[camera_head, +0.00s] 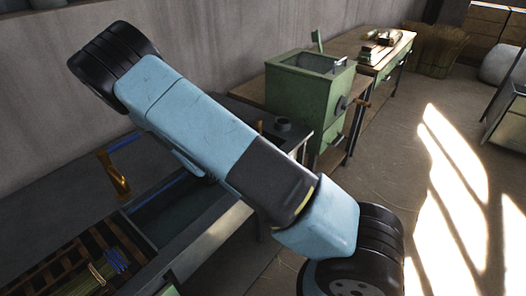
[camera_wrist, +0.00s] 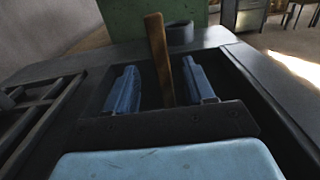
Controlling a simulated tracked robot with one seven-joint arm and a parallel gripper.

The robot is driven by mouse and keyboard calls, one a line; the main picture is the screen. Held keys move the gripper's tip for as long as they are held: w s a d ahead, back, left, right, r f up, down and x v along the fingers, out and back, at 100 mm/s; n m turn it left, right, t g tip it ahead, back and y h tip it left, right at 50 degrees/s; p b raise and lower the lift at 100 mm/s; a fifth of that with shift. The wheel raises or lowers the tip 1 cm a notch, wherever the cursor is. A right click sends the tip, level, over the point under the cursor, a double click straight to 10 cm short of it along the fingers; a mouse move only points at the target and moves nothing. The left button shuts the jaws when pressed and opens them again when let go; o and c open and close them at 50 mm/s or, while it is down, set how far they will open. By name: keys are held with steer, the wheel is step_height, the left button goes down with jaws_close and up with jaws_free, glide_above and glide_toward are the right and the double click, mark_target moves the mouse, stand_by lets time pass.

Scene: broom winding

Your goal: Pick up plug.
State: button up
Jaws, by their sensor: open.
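An upright brown wooden piece (camera_wrist: 158,58), which I take to be the plug, shows in the wrist view. Its top also shows just behind my arm in the head view (camera_head: 258,127). My gripper (camera_wrist: 160,76) is open, with one blue finger on each side of the wooden piece in the picture. Gaps show on both sides, and I see no contact. I cannot tell whether the piece is fully between the fingers or a little beyond them. Its lower end is hidden by the dark gripper body. My arm hides most of the gripper in the head view.
A dark round cup-like part (camera_head: 283,124) stands on the bench beyond the wooden piece. A green machine box (camera_head: 310,98) is behind it. A brass-coloured fitting (camera_head: 115,175) and slatted trays (camera_head: 83,262) are at left. Open floor (camera_head: 400,150) lies to the right.

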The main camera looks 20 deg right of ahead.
mark_target(261, 130)
steer(key=shift+x, duration=4.3)
steer(key=shift+a, duration=0.1)
jaws_close()
